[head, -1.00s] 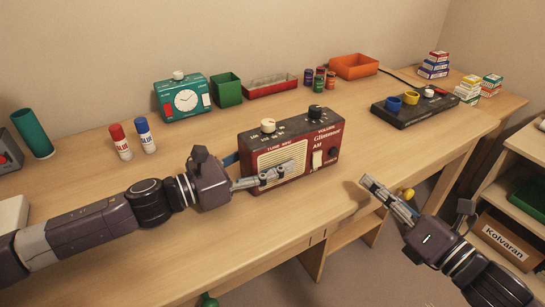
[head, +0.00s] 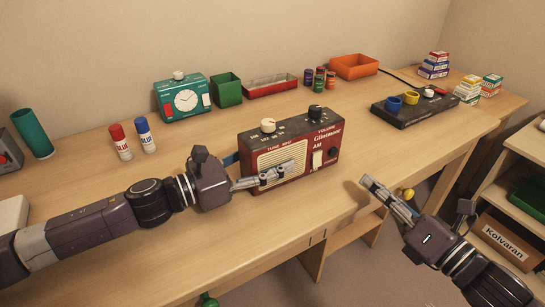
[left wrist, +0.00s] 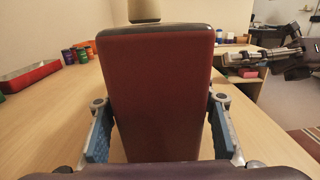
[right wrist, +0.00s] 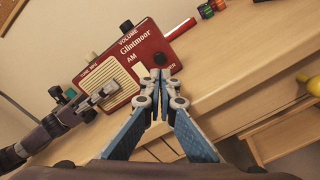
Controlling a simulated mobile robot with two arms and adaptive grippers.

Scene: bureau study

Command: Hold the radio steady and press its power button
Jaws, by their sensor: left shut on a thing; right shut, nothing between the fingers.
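The red radio (head: 318,140) stands upright on the desk, with a cream speaker grille, knobs on top and "Glintmoor AM" on its front. A cream switch (head: 317,159) and a dark round knob (head: 333,153) show on its front right. My left gripper (head: 262,172) is shut on the radio's left end, one finger across the front; the left wrist view shows the radio's red side (left wrist: 155,90) between both fingers (left wrist: 160,125). My right gripper (head: 370,185) is shut and empty, apart from the radio, in front of its right end. In the right wrist view its closed fingertips (right wrist: 160,78) overlap the radio's lower front.
Two glue sticks (head: 120,142) stand at left. A black panel (head: 415,107) lies at right. The desk's front edge runs below my right gripper. Desk around the radio is clear.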

